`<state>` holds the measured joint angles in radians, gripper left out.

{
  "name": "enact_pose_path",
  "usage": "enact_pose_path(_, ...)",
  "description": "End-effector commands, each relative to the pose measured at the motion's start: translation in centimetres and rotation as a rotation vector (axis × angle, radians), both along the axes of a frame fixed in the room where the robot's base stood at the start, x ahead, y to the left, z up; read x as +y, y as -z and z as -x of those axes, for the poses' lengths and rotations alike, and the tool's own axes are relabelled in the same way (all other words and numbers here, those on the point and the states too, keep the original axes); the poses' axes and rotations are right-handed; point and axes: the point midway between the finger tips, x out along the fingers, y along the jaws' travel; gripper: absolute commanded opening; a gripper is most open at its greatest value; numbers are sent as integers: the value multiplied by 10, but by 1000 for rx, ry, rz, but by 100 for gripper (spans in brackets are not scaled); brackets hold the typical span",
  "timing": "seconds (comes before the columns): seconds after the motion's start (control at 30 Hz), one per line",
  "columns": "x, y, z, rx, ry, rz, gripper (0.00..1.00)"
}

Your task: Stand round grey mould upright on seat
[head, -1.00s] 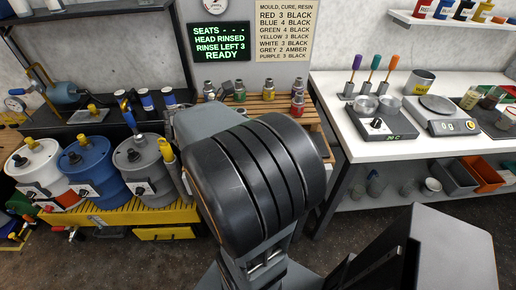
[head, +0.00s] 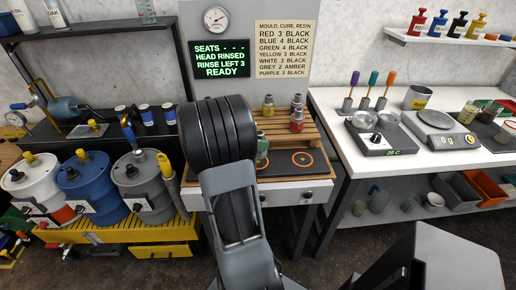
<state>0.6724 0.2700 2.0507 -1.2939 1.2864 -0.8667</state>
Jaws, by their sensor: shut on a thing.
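The seats are rings on a dark panel (head: 284,170); two orange rings show, the left one (head: 272,159) and the right one (head: 303,159), both bare. My arm's dark, thick joint blocks the left part of the panel and rack. My gripper is hidden behind my arm, so its fingers and what they hold do not show. I cannot pick out the round grey mould. A greenish, grey-topped piece (head: 262,147) shows partly beside my arm, near the panel's left; I cannot tell whether it is held. The screen (head: 222,59) reads seats "- - -", head rinsed, rinse left 3, ready.
A slatted wooden rack (head: 283,130) behind the panel holds a yellow piece (head: 268,106) and a red piece (head: 297,121). The chart (head: 284,48) reads grey 2 amber. Drums (head: 145,185) stand left; a white bench (head: 400,150) with scales stands right.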

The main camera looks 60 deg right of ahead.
Motion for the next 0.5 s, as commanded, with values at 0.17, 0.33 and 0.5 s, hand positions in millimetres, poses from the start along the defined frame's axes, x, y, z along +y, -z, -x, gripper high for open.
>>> enact_pose_path(0.17,-7,10,-5,0,0,1,22)
enact_pose_path(0.33,-11,15,-8,0,0,1,22)
enact_pose_path(0.5,-12,35,-9,4,-2,-1,22)
